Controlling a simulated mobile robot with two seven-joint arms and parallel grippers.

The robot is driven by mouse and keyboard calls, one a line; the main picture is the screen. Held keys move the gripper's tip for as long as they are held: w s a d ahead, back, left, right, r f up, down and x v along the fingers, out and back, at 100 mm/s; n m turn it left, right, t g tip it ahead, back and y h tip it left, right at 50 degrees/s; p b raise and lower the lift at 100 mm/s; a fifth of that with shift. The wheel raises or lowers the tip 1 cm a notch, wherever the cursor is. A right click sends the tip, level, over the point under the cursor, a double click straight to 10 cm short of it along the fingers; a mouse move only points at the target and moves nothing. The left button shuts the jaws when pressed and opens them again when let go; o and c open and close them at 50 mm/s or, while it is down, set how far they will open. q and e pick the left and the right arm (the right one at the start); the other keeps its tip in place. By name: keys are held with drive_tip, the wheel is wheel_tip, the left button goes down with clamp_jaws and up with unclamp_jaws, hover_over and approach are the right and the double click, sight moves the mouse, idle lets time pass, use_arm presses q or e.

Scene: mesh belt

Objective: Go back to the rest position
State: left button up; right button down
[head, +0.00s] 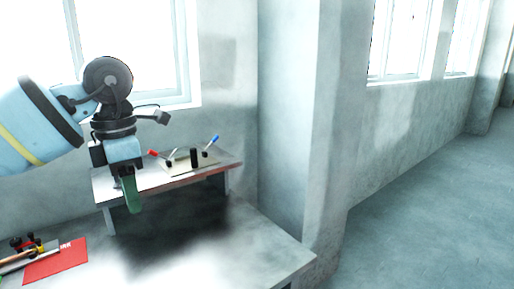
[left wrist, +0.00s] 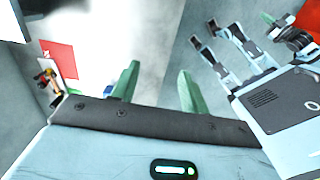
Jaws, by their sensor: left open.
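My left gripper (head: 128,192) hangs in front of the raised shelf in the head view, its green fingers pointing down. In the left wrist view the left gripper (left wrist: 158,75) shows its two green fingers well apart with nothing between them, so it is open and empty. Blue-white parts of my own body fill the right side of that view. Small green pieces like those of my right gripper (left wrist: 275,22) show there, but their opening is unclear. The right gripper does not show in the head view.
A raised shelf (head: 108,190) stands on the table (head: 262,243), carrying a board with red, black and blue-tipped items. A red sheet (head: 58,262) and small tools lie at the table's left. The table's front right is clear. A wall pillar stands behind; open floor lies right.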

use_arm(q)
drive_tip(key=s+d+f+n+g+h, duration=0.1)
drive_tip(key=s+d+f+n+h, duration=0.15)
drive_tip(key=d+f+h, duration=0.4)
drive_tip(key=s+d+f+n+g+h, duration=0.1)
drive_tip(key=s+d+f+n+h, duration=0.2)
drive_tip(key=d+h, duration=0.55)
drive_tip(key=s+d+f+n+g+h, duration=0.15)
drive_tip(key=s+d+f+h, duration=0.3)
drive_tip(key=d, duration=0.55)
drive_tip(key=a+f+n+t+y, duration=0.55)
drive_tip(key=f+n+t, duration=0.45)
drive_tip(key=n, duration=0.4)
drive_tip(key=a+f+n+t+y, duration=0.4)
drive_tip(key=a+f+n+t, duration=0.2)
drive_tip(key=f+n+t, duration=0.6)
drive_tip(key=s+a+f+n+g+y, duration=0.4)
drive_tip(key=s+f, duration=0.4)
drive_tip(key=s, duration=0.3)
drive_tip(key=s+a+f+n+g+y, duration=0.4)
drive_tip(key=s+a+f+n, duration=0.3)
drive_tip(key=s+f, duration=0.2)
drive_tip(key=shift+s+n+g+p, duration=0.3)
drive_tip(key=shift+s+g+p, duration=0.15)
drive_tip(key=shift+s+g, duration=0.4)
use_arm(e)
drive_tip(key=shift+w+r, duration=0.65)
drive_tip(key=shift+w, duration=0.05)
